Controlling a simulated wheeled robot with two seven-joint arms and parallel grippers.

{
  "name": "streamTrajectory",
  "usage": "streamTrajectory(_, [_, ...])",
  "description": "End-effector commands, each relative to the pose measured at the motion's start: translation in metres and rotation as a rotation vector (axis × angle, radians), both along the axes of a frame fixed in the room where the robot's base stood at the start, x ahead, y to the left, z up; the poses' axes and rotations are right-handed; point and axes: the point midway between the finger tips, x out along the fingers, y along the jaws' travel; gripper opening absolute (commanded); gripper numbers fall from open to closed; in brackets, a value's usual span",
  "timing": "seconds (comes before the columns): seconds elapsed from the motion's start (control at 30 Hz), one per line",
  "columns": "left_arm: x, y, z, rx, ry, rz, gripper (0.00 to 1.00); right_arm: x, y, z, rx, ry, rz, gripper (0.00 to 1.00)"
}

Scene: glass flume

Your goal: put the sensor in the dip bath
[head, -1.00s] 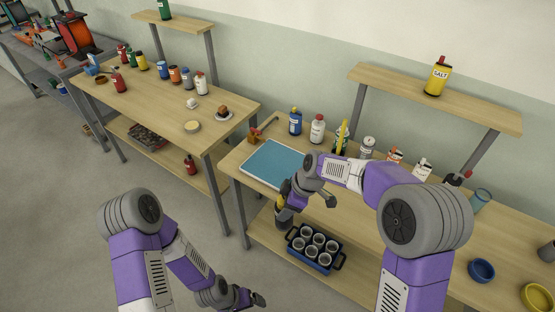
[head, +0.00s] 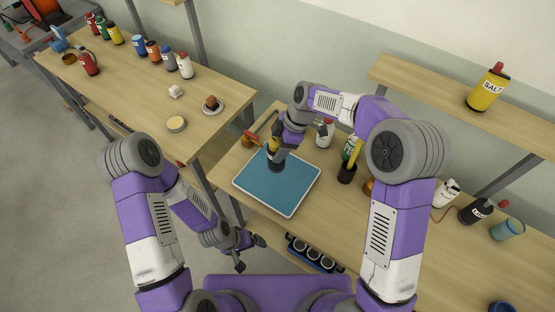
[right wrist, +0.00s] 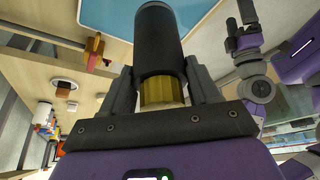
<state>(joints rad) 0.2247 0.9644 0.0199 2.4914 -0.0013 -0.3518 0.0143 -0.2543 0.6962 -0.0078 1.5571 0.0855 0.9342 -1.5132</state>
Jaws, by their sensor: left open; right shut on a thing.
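The sensor, seemingly the dark cylinder with a yellow collar (right wrist: 158,42), is in my right gripper (right wrist: 160,88), shut on its yellow part. In the head view my right gripper (head: 279,143) holds it pointing down over a flat blue rectangle with a pale rim (head: 305,178), possibly the dip bath. The cylinder's lower end looks at or just above the blue surface; I cannot tell whether it touches. My left gripper (head: 251,253) is open and empty, low in front of the table.
A yellow bottle marked SALT (head: 489,88) stands on the raised shelf. A white bottle (head: 325,133) and a dark cup (head: 347,172) stand right of the blue rectangle. A caddy of several cups (head: 314,254) is below the tabletop. Another table (head: 140,92) stands left.

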Motion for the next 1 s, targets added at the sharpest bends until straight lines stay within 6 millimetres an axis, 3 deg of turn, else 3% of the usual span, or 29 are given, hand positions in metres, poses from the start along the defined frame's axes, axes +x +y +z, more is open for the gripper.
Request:
streamTrajectory(0.1, [0.000, 0.000, -0.002, 0.000, 0.000, 0.000, 0.95, 0.000, -0.001, -0.025, -0.002, 0.004, -0.002, 0.26])
streamTrajectory(0.37, [0.000, 0.000, -0.004, 0.000, -0.001, 0.000, 0.95, 0.000, -0.001, -0.047, -0.001, 0.002, -0.001, 0.26])
streamTrajectory(0.53, [0.000, 0.000, -0.005, 0.000, -0.001, 0.000, 0.95, 0.000, -0.001, -0.071, -0.001, 0.003, -0.002, 0.26])
streamTrajectory(0.93, [0.000, 0.000, -0.009, 0.000, -0.001, 0.000, 0.95, 0.001, -0.001, -0.079, 0.000, -0.001, -0.001, 0.26])
streamTrajectory(0.97, [0.000, 0.000, -0.009, 0.000, -0.001, 0.000, 0.95, 0.000, -0.001, -0.079, -0.001, -0.001, -0.001, 0.64])
streamTrajectory(1.0, [0.000, 0.000, -0.008, 0.000, -0.001, 0.000, 0.95, 0.000, -0.001, -0.078, -0.001, -0.001, -0.001, 0.70])
